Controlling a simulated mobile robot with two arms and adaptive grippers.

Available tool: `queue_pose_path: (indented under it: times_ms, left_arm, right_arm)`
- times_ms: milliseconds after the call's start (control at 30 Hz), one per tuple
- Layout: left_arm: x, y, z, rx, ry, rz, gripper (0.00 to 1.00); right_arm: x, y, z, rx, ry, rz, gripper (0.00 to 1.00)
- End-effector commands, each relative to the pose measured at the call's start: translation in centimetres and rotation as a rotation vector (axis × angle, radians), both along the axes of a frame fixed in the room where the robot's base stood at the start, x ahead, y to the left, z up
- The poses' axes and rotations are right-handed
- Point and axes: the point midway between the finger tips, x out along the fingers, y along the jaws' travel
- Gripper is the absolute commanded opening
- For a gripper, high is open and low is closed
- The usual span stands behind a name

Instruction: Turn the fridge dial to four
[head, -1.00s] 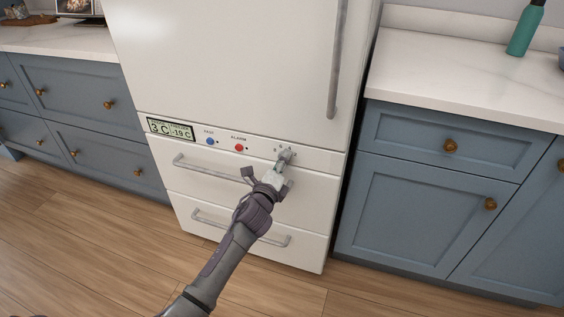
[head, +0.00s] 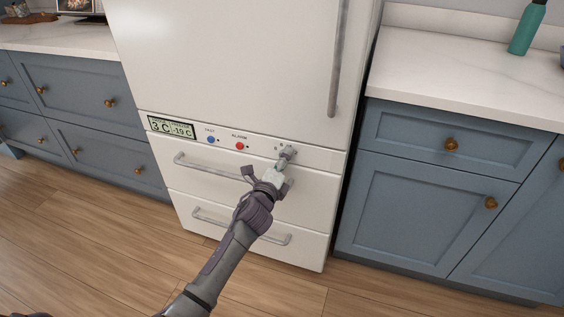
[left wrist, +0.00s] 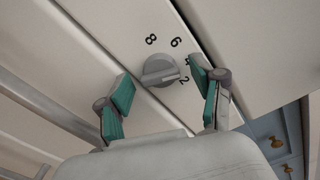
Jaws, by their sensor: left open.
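The fridge dial (head: 288,152) is a grey round knob with a raised bar, at the right of the white fridge's control strip. In the left wrist view the dial (left wrist: 158,71) has the numbers 8, 6, 4 and 2 around it. Its bar lies slantwise, with the right end near the 4 and 2; the exact setting is hard to tell. My left gripper (head: 268,177) is just below and in front of the dial. In the left wrist view its teal-padded fingers (left wrist: 161,78) are spread on either side of the dial, seemingly without gripping it. The right gripper is out of view.
The strip also holds a display (head: 171,127), a blue button (head: 211,140) and a red button (head: 240,146). A drawer handle (head: 205,165) runs below. Blue cabinets (head: 430,190) flank the fridge. A green bottle (head: 526,28) stands on the right counter.

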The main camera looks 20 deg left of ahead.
Motion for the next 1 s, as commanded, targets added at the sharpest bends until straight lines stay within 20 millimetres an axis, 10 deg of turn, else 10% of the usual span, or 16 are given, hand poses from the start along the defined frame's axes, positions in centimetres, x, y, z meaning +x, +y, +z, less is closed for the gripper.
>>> queue_pose_path:
  times_ms: [633, 1000]
  left_arm:
    - [-10.3, 0.4, -0.1, 0.001, 0.003, 0.000, 0.67]
    - [-12.0, 0.4, 0.0, 0.000, 0.001, 0.000, 0.67]
  right_arm:
    - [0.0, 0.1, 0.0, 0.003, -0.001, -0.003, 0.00]
    - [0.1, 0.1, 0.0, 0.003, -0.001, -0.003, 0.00]
